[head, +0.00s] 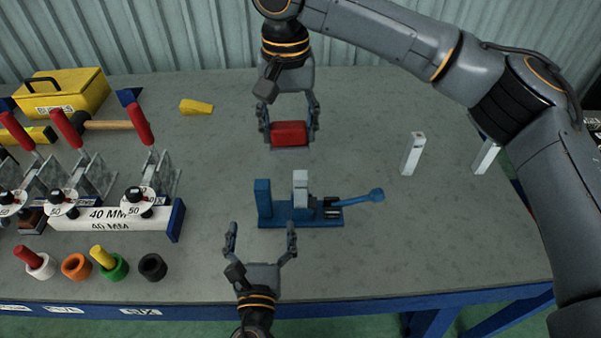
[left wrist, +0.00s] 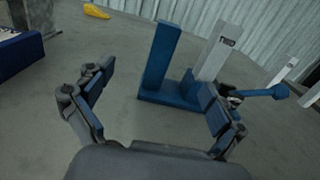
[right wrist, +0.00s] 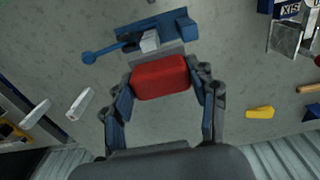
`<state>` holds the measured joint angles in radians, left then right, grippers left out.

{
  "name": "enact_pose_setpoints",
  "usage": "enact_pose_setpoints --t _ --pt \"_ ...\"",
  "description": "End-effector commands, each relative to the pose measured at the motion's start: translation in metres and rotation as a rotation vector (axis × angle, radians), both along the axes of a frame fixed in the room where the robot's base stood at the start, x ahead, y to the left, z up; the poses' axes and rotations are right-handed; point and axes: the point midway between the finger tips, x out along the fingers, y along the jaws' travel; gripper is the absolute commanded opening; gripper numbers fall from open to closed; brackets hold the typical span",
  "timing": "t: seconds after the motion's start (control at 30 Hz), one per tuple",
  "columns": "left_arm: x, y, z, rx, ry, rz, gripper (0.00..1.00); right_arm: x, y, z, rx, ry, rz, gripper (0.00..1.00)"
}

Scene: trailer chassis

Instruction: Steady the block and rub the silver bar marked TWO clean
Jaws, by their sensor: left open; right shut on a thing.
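A blue block (head: 275,214) with an upright post at its left end and a lever at its right stands on the bench. A silver bar (head: 300,188) stands upright in it; the left wrist view shows TWO on this bar (left wrist: 217,50). My left gripper (head: 261,232) is open and empty, just in front of the block, its fingers pointing at it. My right gripper (head: 289,130) is shut on a red block-shaped rubber (head: 289,134) with a grey strip along its edge, held behind the bar and apart from it.
Two more silver bars stand upright at the right, one here (head: 412,154) and one farther right (head: 486,156). Red-handled clamps, a 40 MM bar (head: 105,216) and several coloured cups fill the left. A yellow wedge (head: 196,107) lies at the back. Bench around the block is clear.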

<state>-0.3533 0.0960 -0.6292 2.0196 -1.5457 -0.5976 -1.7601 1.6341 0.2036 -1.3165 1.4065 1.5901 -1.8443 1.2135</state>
Motion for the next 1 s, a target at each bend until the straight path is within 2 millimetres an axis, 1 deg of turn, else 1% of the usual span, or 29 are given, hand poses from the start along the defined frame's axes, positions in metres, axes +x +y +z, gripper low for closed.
enact_pose_setpoints --t 0.2,0.27,0.33,0.47,0.7,0.83,1.0 --pt "-0.001 0.0 0.0 0.0 0.0 0.0 0.94 0.0 0.0 0.0 0.0 0.0 0.0 0.16" --pt "-0.004 0.0 0.0 0.0 0.001 -0.001 0.94 0.0 0.0 0.0 0.0 0.0 0.0 0.16" --pt "-0.012 0.0 0.0 0.001 0.001 -0.001 0.94 0.0 0.0 0.0 0.0 0.0 0.0 0.16" --pt "-0.036 0.001 -0.001 0.002 0.004 -0.002 0.94 0.0 0.0 0.0 0.0 0.0 0.0 0.16" --pt "-0.087 0.001 -0.001 0.001 0.005 -0.003 0.94 0.0 0.0 0.0 0.0 0.0 0.0 0.16" --pt "-0.107 0.002 -0.001 0.002 0.003 -0.002 0.94 0.0 0.0 0.0 0.0 -0.001 0.0 0.16" --pt "-0.119 0.002 0.0 0.001 0.0 -0.001 0.94 0.0 0.0 0.0 0.0 0.0 0.0 0.16"
